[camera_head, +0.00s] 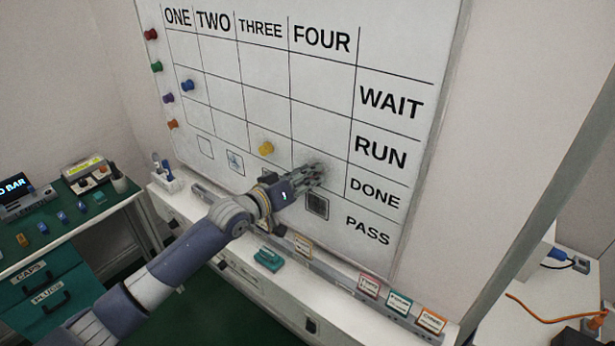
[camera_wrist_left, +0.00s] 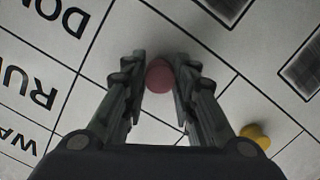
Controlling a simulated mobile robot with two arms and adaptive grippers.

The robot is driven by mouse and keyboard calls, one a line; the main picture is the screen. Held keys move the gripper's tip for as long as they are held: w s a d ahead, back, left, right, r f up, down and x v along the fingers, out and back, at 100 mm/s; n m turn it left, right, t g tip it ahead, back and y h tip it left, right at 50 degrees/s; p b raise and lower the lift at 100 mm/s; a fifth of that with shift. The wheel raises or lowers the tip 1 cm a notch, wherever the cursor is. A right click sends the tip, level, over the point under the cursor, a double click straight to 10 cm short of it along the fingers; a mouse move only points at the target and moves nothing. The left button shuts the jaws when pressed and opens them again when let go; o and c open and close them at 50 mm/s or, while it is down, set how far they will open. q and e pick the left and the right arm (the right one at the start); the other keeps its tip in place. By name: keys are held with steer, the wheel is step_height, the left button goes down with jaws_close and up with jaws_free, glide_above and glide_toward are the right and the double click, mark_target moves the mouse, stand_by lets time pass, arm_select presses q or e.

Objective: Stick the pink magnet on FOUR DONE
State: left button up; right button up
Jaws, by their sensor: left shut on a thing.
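My left gripper (camera_head: 318,172) reaches from the left to the whiteboard (camera_head: 262,85), low in the FOUR column beside the DONE label (camera_head: 374,191). In the left wrist view its fingers (camera_wrist_left: 160,70) are shut on the round pink magnet (camera_wrist_left: 160,77), with the board close behind it. I cannot tell whether the magnet touches the board. The pink magnet is hidden by the fingers in the head view. The FOUR label (camera_head: 321,38) tops the column. My right gripper is not in view.
A yellow magnet (camera_head: 266,148) sits low in the THREE column, left of my gripper. A blue magnet (camera_head: 187,86) is in the ONE column, and several others line the left edge. A dark square (camera_head: 317,206) is just below my gripper. A ledge (camera_head: 335,272) with cards runs beneath.

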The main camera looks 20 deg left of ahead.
arm_select(q)
steer(key=shift+r, duration=0.1)
steer(key=o, duration=1.1)
steer(key=shift+s, duration=0.1)
